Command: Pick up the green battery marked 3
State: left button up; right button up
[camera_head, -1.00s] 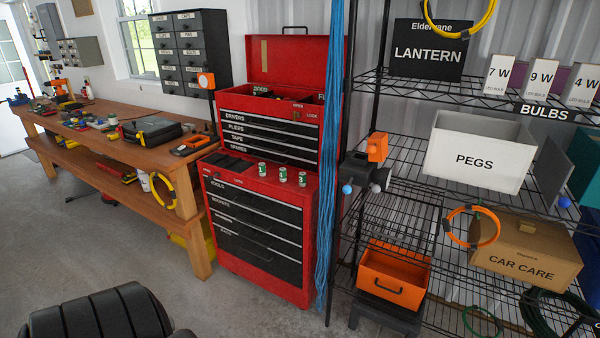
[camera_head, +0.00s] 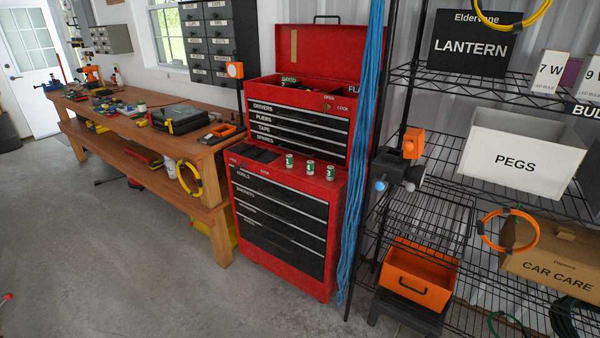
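Three small green-and-white batteries stand upright in a row on the front ledge of the red tool chest (camera_head: 285,183). The right one (camera_head: 330,173) appears to be the green battery marked 3, though its mark is small. The middle battery (camera_head: 310,168) and the left battery (camera_head: 289,161) stand apart from it, with marks too small to read surely. Neither of my grippers is in view.
A wooden workbench (camera_head: 140,130) with tools stands left of the chest. Blue cords (camera_head: 362,150) hang at its right, beside a black wire shelf (camera_head: 455,165) with an orange bin (camera_head: 418,275) and white PEGS box (camera_head: 515,155). The grey floor (camera_head: 150,270) in front is open.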

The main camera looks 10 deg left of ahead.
aim_at(329, 176)
jog(key=z, duration=0.35)
jog(key=i, duration=0.8)
jog(key=z, duration=0.45)
